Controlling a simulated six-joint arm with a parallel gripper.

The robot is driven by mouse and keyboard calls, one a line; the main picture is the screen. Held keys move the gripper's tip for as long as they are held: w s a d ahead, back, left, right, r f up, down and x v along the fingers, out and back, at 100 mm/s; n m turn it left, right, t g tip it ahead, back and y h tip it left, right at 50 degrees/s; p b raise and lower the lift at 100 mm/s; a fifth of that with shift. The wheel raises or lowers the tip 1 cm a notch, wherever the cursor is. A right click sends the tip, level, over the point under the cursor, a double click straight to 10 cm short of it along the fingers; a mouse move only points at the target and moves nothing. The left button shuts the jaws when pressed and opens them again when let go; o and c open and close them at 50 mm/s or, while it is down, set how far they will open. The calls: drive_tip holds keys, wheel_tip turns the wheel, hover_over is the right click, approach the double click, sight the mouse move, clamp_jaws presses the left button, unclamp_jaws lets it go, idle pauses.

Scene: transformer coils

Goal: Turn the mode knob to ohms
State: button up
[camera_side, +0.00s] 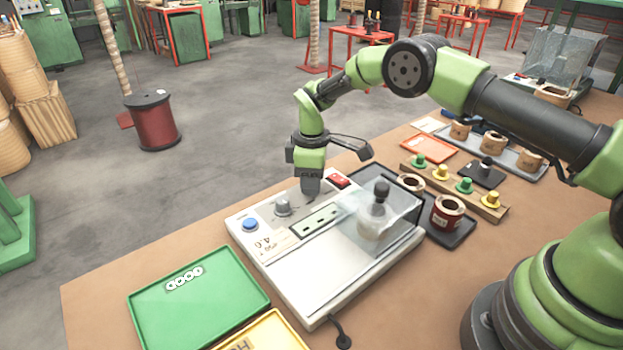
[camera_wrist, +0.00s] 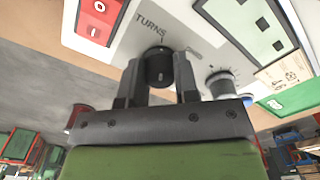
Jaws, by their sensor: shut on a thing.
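The tester (camera_side: 318,290) is a pale box with controls along its far edge. My gripper (camera_side: 310,190) is down over that edge, between a red switch (camera_side: 338,181) and a grey knob (camera_side: 282,206). In the wrist view my gripper (camera_wrist: 159,80) is shut on a black knob (camera_wrist: 160,66), one finger on each side, beside the printed word TURNS. This knob is hidden behind the fingers in the side view. The grey knob also shows in the wrist view (camera_wrist: 222,83), right of the fingers. I cannot read any ohms mark.
A blue button (camera_side: 250,224) sits at the tester's left corner. A clear cover (camera_side: 400,213) stands over a post on the tester's right. A green tray (camera_side: 200,303) and a yellow tray (camera_side: 262,335) lie left and in front. Coils and coloured plugs stand to the right.

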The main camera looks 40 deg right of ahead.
drive_tip(key=shift+m, duration=0.3)
drive_tip(key=m, duration=1.1)
drive_tip(key=shift+m, duration=0.3)
idle(0.4)
drive_tip(key=o, duration=0.9)
drive_tip(key=shift+r, duration=0.1)
wheel_tip(320, 180, up, 10)
drive_tip(key=shift+f, duration=0.1)
